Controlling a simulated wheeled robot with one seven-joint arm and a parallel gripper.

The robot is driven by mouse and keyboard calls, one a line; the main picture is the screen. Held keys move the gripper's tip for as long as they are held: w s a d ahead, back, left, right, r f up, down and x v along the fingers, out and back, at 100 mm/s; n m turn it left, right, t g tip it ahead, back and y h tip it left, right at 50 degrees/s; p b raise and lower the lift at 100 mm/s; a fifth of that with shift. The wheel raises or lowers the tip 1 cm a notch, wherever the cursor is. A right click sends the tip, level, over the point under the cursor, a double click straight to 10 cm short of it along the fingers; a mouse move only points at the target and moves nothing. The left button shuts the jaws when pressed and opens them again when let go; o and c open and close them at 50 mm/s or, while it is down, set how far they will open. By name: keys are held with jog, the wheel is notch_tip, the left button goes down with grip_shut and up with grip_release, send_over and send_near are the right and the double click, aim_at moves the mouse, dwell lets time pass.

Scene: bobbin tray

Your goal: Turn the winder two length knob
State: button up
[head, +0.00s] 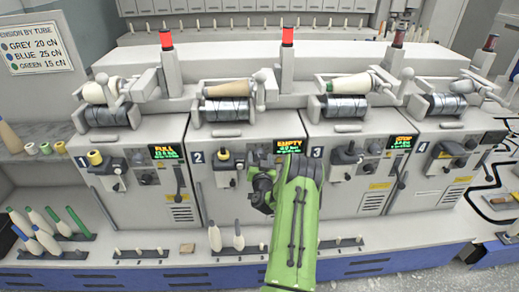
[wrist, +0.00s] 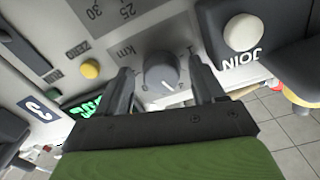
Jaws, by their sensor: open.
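Winder two (head: 218,200) is the second machine from the left in the head view, with a "2" on its front and a display (head: 290,146) reading EMPTY. My gripper (head: 257,180) is at its front panel, and my green arm hides part of the panel's right side. In the wrist view, a round grey knob (wrist: 161,73) with a pale pointer line sits on the panel beside a "km" marking. My open gripper (wrist: 164,88) has one finger on each side of this knob. Small gaps show between fingers and knob, and I see no clear contact.
In the wrist view, a white button (wrist: 243,32) marked JOIN is right of the knob and a yellow button (wrist: 90,68) is left of it. Winder one (head: 140,195) and winder three (head: 345,190) stand close on either side. Bobbins (head: 226,236) stand on the ledge below.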

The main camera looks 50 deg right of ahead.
jog(key=shift+a+r, duration=0.1)
jog(key=c, duration=1.1)
jog(key=shift+o, duration=0.2)
jog(key=shift+m, duration=0.4)
jog(key=m+b, duration=0.1)
jog(key=m, duration=0.2)
jog(key=shift+m, duration=0.4)
jog(key=m, duration=0.3)
jog(key=shift+m, duration=0.3)
jog(key=m, duration=0.3)
jog(key=shift+m, duration=2.5)
